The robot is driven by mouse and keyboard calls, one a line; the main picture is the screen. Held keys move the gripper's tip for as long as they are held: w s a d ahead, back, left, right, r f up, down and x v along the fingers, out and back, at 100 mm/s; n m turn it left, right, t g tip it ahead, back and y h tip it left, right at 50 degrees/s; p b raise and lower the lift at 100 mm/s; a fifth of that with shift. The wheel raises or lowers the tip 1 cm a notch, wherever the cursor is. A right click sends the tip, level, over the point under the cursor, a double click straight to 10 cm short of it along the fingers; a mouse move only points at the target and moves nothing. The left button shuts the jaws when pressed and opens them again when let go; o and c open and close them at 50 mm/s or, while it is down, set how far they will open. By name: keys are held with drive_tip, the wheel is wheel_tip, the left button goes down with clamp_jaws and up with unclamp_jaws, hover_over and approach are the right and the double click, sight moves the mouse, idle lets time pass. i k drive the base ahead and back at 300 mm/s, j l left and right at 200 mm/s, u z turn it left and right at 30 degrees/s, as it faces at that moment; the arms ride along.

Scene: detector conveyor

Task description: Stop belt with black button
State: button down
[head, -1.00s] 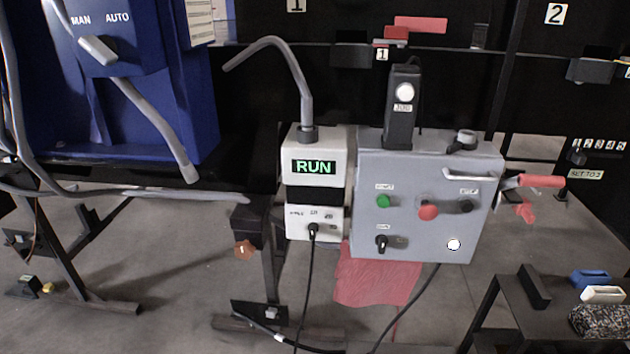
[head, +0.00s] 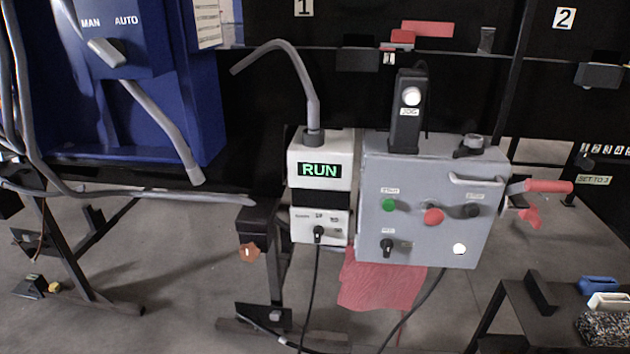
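The grey control box (head: 419,239) hangs at the middle right in the head view. On its face are a green button (head: 389,205), a larger red button (head: 433,217) and a small black button (head: 472,211) under a label at the right. A black selector knob (head: 387,247) and a lit white lamp (head: 459,249) sit lower. The white unit beside it has a display (head: 320,170) that reads RUN in green. My gripper is not in view.
A black box with a white button labelled JOG (head: 409,110) stands on top. A red-handled lever (head: 547,187) sticks out at the right. A blue cabinet (head: 180,60) with a MAN/AUTO switch is at left. A red cloth (head: 381,283) hangs below. A small dark table (head: 525,295) is lower right.

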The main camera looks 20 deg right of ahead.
sight(472, 211)
drive_tip(key=z, duration=1.25)
